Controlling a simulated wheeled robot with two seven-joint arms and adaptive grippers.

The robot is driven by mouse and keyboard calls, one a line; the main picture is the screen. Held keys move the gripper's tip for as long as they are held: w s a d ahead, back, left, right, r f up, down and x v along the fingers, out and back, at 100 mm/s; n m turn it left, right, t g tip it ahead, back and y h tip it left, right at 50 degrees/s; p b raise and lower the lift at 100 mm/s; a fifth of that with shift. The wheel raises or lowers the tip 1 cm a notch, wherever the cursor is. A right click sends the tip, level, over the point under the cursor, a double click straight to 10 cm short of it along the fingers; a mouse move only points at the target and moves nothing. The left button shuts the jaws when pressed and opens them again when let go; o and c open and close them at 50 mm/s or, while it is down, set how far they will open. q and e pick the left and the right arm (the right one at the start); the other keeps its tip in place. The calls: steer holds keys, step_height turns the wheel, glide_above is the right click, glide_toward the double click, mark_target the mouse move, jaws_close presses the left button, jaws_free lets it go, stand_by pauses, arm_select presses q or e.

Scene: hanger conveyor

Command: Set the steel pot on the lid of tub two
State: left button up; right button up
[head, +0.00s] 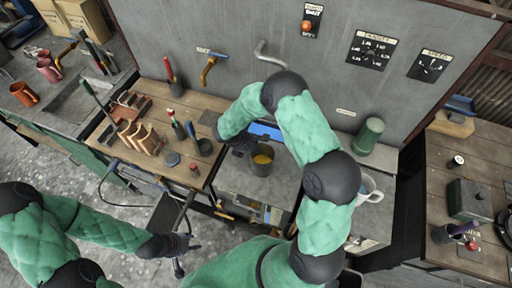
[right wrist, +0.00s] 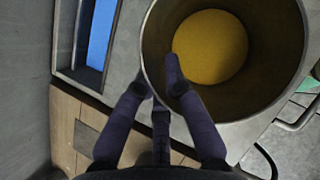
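The steel pot (head: 261,162) is a grey open vessel with yellow contents, in the middle of the head view. In the right wrist view the pot (right wrist: 290,75) fills the upper right. My right gripper (head: 238,148) is at the pot's left side. In the right wrist view its fingers (right wrist: 155,80) straddle the near rim, one reaching over the inside and another outside. Whether they press on the wall I cannot tell. My left gripper (head: 180,245) is apart from the pot, low and left over the floor; its fingers are too small to read. I cannot identify tub two or its lid.
A blue panel (head: 265,131) lies just behind the pot. A green cylinder (head: 368,136) and a white mug (head: 369,188) stand to its right. A wooden bench with tools (head: 172,125) is on the left.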

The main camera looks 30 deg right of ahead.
steer(key=shift+o, duration=1.1)
steer(key=shift+r, duration=0.1)
